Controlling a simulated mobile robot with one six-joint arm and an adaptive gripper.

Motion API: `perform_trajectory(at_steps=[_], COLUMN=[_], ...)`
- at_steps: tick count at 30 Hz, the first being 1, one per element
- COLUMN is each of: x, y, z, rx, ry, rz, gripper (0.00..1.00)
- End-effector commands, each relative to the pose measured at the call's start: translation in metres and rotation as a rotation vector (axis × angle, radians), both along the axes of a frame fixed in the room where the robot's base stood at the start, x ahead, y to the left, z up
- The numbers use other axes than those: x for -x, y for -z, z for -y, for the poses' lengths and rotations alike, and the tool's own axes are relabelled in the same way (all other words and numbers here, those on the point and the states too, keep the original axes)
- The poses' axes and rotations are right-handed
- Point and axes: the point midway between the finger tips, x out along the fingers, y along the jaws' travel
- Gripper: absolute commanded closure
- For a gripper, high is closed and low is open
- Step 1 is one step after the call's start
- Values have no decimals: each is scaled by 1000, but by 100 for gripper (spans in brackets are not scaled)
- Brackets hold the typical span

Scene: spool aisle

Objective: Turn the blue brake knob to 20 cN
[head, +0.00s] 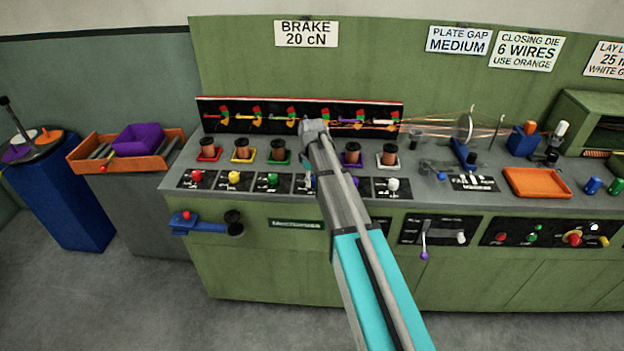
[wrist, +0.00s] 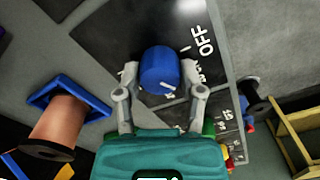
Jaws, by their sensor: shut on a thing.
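The blue brake knob (wrist: 159,70) stands on a black dial plate (wrist: 120,38) with white markings, one reading OFF. My gripper (wrist: 160,92) is around the knob, a finger on each side, shut on it. A white pointer line shows on the knob's near edge; the scale numbers close to it are too small and partly covered to read. In the head view my arm hides most of the blue knob's place in the row. A sign (head: 306,33) above the bench reads BRAKE 20 cN.
Red (head: 197,176), yellow (head: 234,176) and green (head: 272,179) knobs stand left of my arm, a white knob (head: 393,184) to the right. Copper spools in coloured holders stand behind the knobs; one in a blue holder (wrist: 45,92) is close to my gripper.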

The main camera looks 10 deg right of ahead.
Motion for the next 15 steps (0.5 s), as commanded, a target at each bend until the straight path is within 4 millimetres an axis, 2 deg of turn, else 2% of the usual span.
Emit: perform_trajectory(at_steps=[15], x=[1], y=[0], z=[1], rx=[-1], ry=[489], rz=[-2], gripper=[97])
